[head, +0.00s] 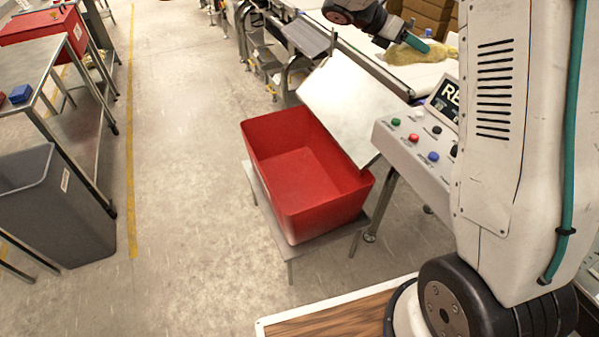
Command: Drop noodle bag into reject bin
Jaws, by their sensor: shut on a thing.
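The noodle bag (408,54) is yellowish and shows at the upper right, at the belt. My gripper (412,42) is shut on it from the left and above; its fingertips are small and partly hidden by the bag. The bag's right end is close to my own arm in the picture. The reject bin (268,133) is a red open box standing on a low metal stand, below and to the left of the bag. Its visible inside is empty.
A sloping metal chute (350,100) runs from the belt (425,78) toward the bin. A control box with coloured buttons (425,140) stands right of the bin. A steel table (30,65) and a grey bin (55,205) are at left. The floor between is clear.

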